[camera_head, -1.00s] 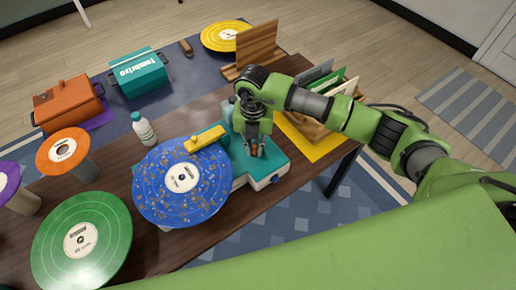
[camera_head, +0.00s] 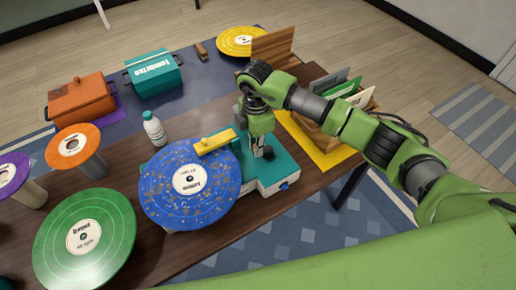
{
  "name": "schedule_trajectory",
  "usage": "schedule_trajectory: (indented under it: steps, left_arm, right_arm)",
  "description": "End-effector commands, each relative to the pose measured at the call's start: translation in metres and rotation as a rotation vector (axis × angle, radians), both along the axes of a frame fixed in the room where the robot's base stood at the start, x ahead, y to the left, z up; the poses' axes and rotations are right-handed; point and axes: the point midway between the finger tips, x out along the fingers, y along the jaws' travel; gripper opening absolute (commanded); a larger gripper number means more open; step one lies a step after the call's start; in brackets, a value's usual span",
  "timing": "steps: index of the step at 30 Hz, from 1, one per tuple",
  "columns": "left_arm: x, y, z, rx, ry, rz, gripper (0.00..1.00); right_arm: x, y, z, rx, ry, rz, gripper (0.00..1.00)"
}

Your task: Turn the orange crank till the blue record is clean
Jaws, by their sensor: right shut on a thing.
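The blue record (camera_head: 165,195) lies flat on the teal record-cleaning machine (camera_head: 284,168), with brown and pale specks still spread over its surface. A yellow arm (camera_head: 214,143) reaches across the record's far edge. My right gripper (camera_head: 264,153) points down at the machine's top, right of the record. It is shut on the orange crank, which is mostly hidden by the fingers. My left gripper is out of view.
A white bottle (camera_head: 153,129) stands behind the record. A green record (camera_head: 112,232) and an orange record (camera_head: 92,139) on a stand are to the left. A wooden record rack (camera_head: 312,132) on a yellow mat is at the right, near my right arm.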

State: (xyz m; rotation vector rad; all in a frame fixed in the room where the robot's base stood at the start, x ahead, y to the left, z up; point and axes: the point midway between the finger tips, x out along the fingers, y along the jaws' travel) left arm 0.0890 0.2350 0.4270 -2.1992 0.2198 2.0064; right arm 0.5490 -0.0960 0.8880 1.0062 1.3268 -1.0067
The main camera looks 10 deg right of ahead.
Motion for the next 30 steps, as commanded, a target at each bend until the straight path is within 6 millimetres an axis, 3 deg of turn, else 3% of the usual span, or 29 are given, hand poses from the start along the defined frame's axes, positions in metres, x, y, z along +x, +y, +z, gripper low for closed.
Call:
schedule_trajectory:
  steps: [18, 30]
  left_arm:
    - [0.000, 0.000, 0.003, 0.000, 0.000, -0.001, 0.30]
    - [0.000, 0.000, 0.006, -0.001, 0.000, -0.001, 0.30]
  right_arm:
    - [0.023, -0.003, 0.003, 0.002, -0.006, -0.549, 0.00]
    - [0.029, -0.007, 0.003, 0.003, -0.006, -0.732, 0.00]
